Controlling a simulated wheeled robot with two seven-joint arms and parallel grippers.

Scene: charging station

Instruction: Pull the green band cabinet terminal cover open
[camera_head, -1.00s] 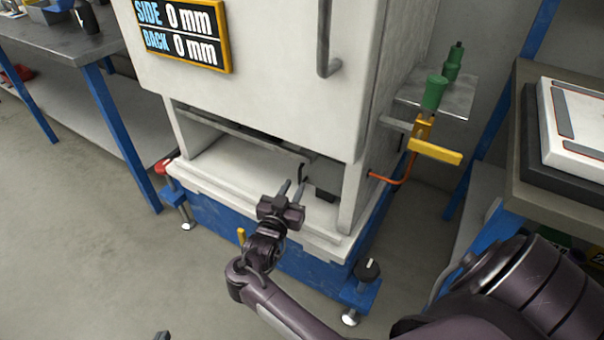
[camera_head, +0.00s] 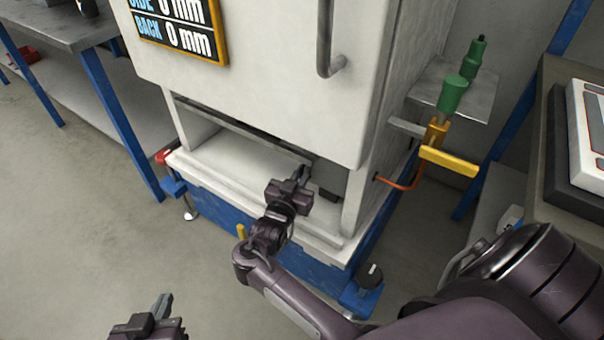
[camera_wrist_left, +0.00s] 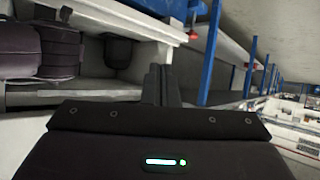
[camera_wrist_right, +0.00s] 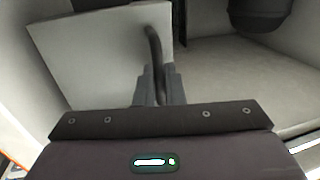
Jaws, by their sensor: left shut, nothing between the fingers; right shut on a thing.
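The pale cabinet (camera_head: 270,80) stands in the middle with a low recess (camera_head: 240,160) near its base. My right gripper (camera_head: 302,173) reaches to the right end of this recess. In the right wrist view its fingers (camera_wrist_right: 159,85) are shut on a dark curved handle (camera_wrist_right: 154,48) beside a pale panel (camera_wrist_right: 100,55), apparently the terminal cover. I see no green band on it. In the head view the fingers hide most of the handle. My left gripper (camera_head: 163,303) is shut and empty, low at the left and away from the cabinet.
A workbench (camera_head: 552,150) stands at the right, another (camera_head: 60,45) at the left. The floor at the left is clear.

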